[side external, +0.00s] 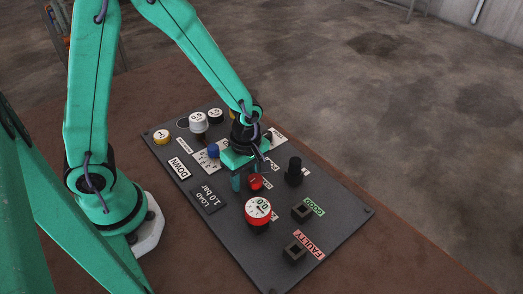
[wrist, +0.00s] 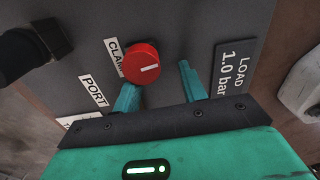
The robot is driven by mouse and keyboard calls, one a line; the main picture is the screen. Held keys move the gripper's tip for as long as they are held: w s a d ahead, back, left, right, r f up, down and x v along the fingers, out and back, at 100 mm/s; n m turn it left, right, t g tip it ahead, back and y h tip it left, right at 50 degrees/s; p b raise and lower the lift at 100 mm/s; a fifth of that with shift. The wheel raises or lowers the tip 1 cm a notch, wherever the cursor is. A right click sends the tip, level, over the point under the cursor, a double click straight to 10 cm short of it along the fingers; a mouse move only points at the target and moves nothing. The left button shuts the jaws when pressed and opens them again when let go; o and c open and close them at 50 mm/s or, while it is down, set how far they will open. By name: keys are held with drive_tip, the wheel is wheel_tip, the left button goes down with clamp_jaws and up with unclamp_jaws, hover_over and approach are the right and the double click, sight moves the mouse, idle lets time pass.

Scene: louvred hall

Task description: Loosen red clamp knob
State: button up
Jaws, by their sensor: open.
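Nothing is held.
A red-rimmed dial (side external: 258,209) stands near the knob. A black post (side external: 294,172) rises to its right. Two square sockets, by GOOD (side external: 315,207) and FAULTY (side external: 309,243) labels, are at the right. A LOAD 1.0 bar plate (wrist: 233,70) lies right of the fingers.

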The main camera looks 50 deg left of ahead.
sight(258, 178)
drive_tip(key=w+d+r, duration=0.1)
drive_tip(key=w+d+r+m, duration=0.1)
drive_tip(key=shift+d+t, duration=0.4)
drive_tip(key=shift+o, duration=1.2)
drive_tip(key=shift+r, duration=0.4)
drive_tip(key=o, duration=0.5)
drive_tip(key=shift+r, duration=0.35)
drive_tip(key=shift+o, duration=0.5)
drive_tip(key=shift+r, duration=1.05)
drive_tip(key=c, duration=0.8)
drive_tip(key=shift+s+a+r, duration=0.15)
drive_tip(key=shift+r, duration=0.9)
drive_tip(key=shift+c, duration=0.2)
